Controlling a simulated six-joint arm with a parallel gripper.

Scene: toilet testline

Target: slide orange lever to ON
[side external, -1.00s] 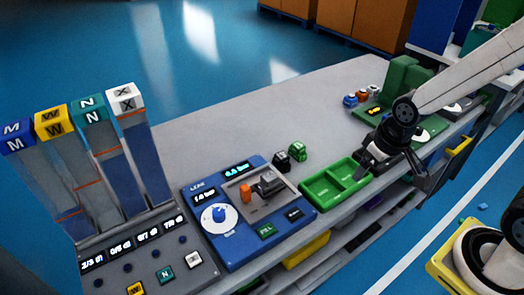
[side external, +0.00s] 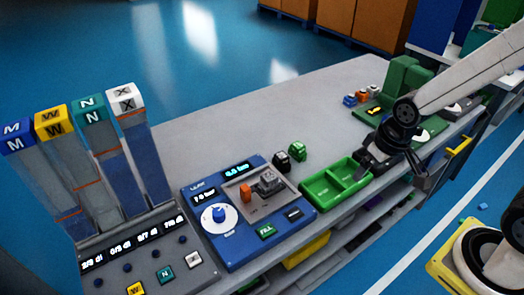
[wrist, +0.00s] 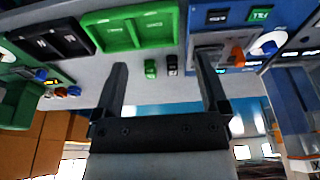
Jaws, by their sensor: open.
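The orange lever (side external: 246,192) stands at the left end of a recessed grey slot plate on the blue panel (side external: 232,256). A grey fixture (side external: 268,183) sits beside it on the plate. The lever also shows in the wrist view (wrist: 238,57), right of the fingers. Any ON or OFF marking is too small to read. My gripper (side external: 382,163) is at the right end of the green tray, well to the right of the lever and apart from it. In the wrist view my gripper (wrist: 161,61) has its two fingers spread with nothing between them.
The green two-part tray (side external: 337,201) lies between the panel and my gripper. A black and a green small block (side external: 298,151) stand behind it. Tall lettered columns (side external: 148,165) rise left of the panel. The rear of the grey bench (side external: 240,128) is clear.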

